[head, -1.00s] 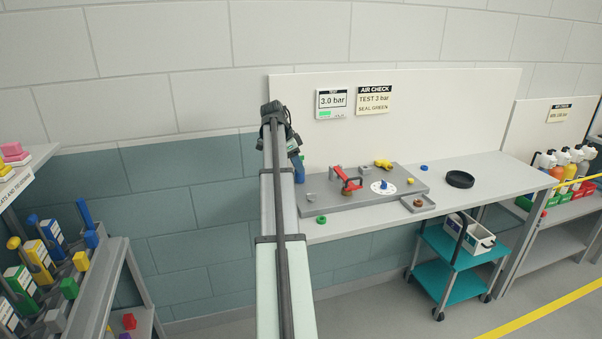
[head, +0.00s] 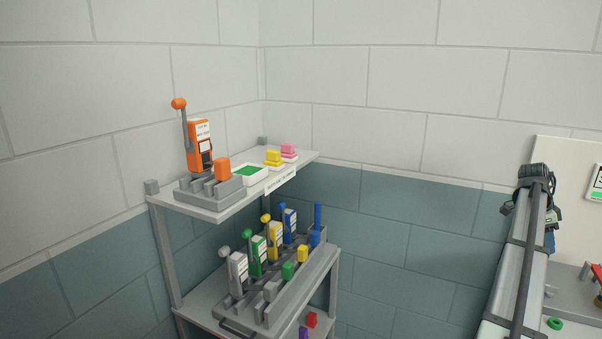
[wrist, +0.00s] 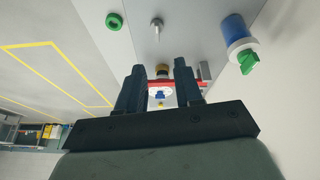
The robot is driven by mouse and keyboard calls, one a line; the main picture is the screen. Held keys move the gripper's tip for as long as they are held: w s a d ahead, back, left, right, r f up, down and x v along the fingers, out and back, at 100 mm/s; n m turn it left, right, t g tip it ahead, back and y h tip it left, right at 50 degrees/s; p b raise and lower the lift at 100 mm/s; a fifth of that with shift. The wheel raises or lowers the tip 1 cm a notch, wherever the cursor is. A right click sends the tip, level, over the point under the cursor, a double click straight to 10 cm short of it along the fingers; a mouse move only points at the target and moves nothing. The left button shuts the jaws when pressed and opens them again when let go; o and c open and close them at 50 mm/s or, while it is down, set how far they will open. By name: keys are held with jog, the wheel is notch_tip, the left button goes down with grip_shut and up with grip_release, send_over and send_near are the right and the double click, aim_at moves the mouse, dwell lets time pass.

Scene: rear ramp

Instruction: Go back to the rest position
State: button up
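My gripper (wrist: 160,82) shows in the wrist view with its two dark fingers apart. I see nothing held between them. Beyond the gap are a white dial with a blue knob (wrist: 160,94), part of a red handle and a brown-yellow piece (wrist: 163,70), all farther off over the bench.
The wrist view shows a green ring (wrist: 113,20), a metal peg (wrist: 157,27) and a blue cylinder with a green knob (wrist: 235,30). In the head view, a corner shelf (head: 215,212) holds an orange device (head: 199,145); several coloured devices stand below. Wall space between shelf and arm is clear.

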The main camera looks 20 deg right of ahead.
jog(key=w+a+f+n+t, duration=0.25)
jog(key=a+f+n, duration=0.55)
jog(key=f, duration=0.5)
jog(key=w+a+f+n+t, duration=0.25)
jog(key=a+f+n, duration=0.5)
jog(key=f, duration=0.45)
jog(key=a+f+n+g+y, duration=0.2)
jog(key=a+f+y, duration=0.1)
jog(key=a+f, duration=1.65)
jog(key=s+a+f+n+g+y, duration=0.1)
jog(key=s+a+f, duration=0.35)
jog(key=a, duration=0.55)
jog(key=s+a+f+n+g+y, duration=0.15)
jog(key=s+a+f, duration=0.35)
jog(key=a, duration=0.5)
jog(key=s+a+f+n+g+h, duration=0.1)
jog(key=s+a+f+n+g, duration=0.1)
jog(key=s+a+f, duration=0.2)
jog(key=s+a+f+n+g+h, duration=0.1)
jog(key=s+a+f, duration=0.4)
jog(key=s+a, duration=0.6)
jog(key=shift+a+n+g, duration=0.55)
jog(key=shift+a+n, duration=0.3)
jog(key=shift+n, duration=0.25)
